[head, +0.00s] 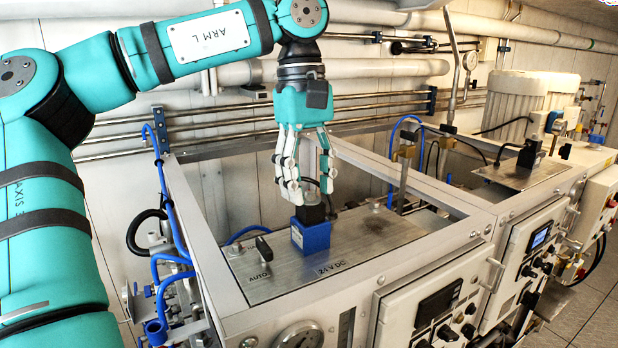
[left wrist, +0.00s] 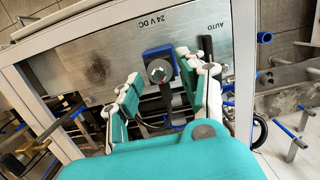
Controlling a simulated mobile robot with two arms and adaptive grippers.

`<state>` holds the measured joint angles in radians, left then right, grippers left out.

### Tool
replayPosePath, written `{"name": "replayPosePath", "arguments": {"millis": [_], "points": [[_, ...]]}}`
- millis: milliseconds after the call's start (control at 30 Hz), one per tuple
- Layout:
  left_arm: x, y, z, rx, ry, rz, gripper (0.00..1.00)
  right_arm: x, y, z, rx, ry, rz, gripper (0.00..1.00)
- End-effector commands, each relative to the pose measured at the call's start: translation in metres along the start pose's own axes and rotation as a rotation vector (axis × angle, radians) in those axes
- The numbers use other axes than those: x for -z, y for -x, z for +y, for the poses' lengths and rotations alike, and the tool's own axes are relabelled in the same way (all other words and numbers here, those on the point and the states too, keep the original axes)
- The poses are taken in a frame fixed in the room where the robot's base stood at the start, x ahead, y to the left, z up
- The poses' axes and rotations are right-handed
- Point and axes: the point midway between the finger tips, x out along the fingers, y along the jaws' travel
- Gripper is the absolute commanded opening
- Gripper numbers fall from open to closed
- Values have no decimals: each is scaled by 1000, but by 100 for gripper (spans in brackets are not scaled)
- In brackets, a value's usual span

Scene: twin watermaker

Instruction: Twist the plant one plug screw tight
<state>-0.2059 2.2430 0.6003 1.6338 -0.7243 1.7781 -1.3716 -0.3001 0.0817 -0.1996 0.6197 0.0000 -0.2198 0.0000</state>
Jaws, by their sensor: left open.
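The plant one plug is a black connector (head: 312,212) on a blue block (head: 312,236), on the steel plate marked "24 V DC". In the left wrist view the plug's round grey screw head (left wrist: 159,71) faces the camera, with the blue block (left wrist: 151,53) around it. My left gripper (head: 308,194) points down from above, its fingertips just over the black connector. In the left wrist view my left gripper (left wrist: 162,88) is open, with white and teal fingers on both sides of the plug. Whether a fingertip touches the screw cannot be told. My right gripper is out of view.
A black AUTO switch (head: 264,248) stands left of the plug on the steel plate (head: 375,232). The frame's metal rail (head: 400,180) runs behind. A second plate with its own black plug (head: 530,152) is at the right. Blue hoses (head: 163,165) run at the left.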

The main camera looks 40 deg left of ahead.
Motion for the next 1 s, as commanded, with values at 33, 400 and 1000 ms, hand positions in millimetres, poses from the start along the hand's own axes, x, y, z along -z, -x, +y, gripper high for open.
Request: {"name": "replayPosePath", "arguments": {"millis": [33, 400, 1000], "points": [[0, 0, 0, 0, 0, 0, 41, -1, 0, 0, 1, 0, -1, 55], [0, 56, 1, -4, 3, 2, 41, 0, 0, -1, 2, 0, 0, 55], [0, 120, -1, -1, 0, 0, 41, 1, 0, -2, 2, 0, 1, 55]]}}
